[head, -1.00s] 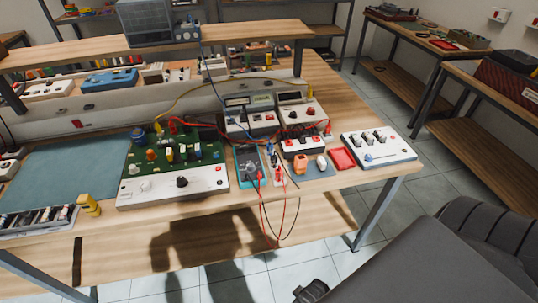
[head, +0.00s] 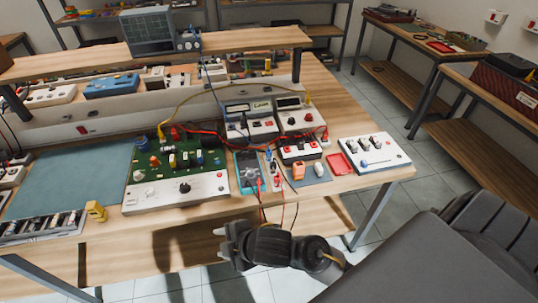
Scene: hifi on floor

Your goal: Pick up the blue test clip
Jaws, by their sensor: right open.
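A small blue piece that looks like the blue test clip (head: 269,155) is near the right edge of the green circuit board unit (head: 186,188), among red and black leads; it is too small to make out its shape. My right gripper (head: 226,243) comes in from the lower right. It is open and empty, its fingers pointing left, in front of the bench's front edge and apart from the clip. My left gripper is not in view.
A dark multimeter (head: 248,172) lies beside the board, with red and black leads hanging over the bench edge. An orange piece (head: 298,170), a red tray (head: 340,163) and a white switch box (head: 374,153) stand to the right. A blue-green mat (head: 75,178) is clear at left.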

